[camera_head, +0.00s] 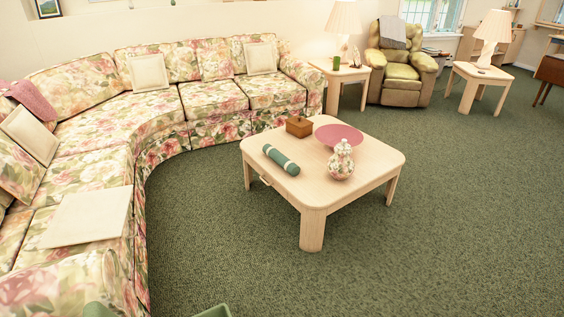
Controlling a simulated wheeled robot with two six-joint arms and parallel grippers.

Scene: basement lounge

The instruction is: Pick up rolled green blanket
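The rolled green blanket (281,160) lies on the left part of the light wood coffee table (312,197), near its left edge. It is a dark green roll with a pale band near each end, and it lies at a slant. Nothing covers it. Neither of my grippers can be made out in the head view, and nothing is touching the blanket.
A brown wooden box (299,127), a pink bowl (338,135) and a floral lidded jar (341,162) share the table. A curved floral sofa (215,98) runs along the left and back. Open green carpet (440,220) lies in front and right.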

